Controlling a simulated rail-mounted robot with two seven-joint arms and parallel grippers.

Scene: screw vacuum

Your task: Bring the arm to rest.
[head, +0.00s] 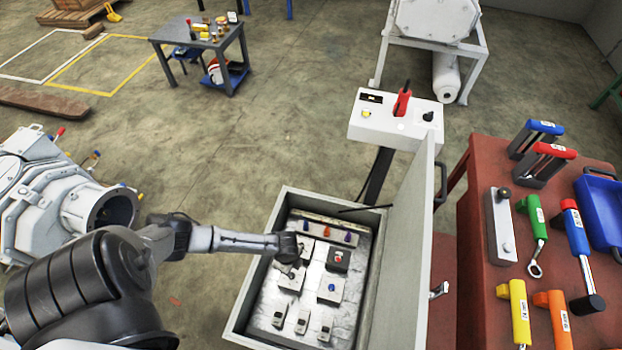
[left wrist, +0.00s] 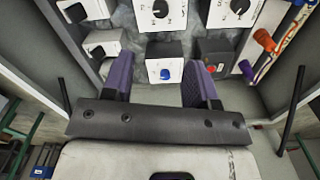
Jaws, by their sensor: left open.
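My left arm reaches in from the left in the head view, and its gripper (head: 290,266) is over the open control box (head: 238,308). In the left wrist view the two purple fingers of the left gripper (left wrist: 161,82) stand wide apart with nothing held between them. A white block with a blue knob (left wrist: 165,73) shows in the gap beyond the fingers; I cannot tell whether they touch anything. This blue-knob block also shows in the head view (head: 331,289). My right gripper is not in view.
The box's raised door (head: 405,250) stands on its right side. A white panel (head: 395,120) on a post is behind it. A red table (head: 480,285) with several tools is at the right. A grey machine (head: 60,195) is at the left. Open floor lies beyond the box.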

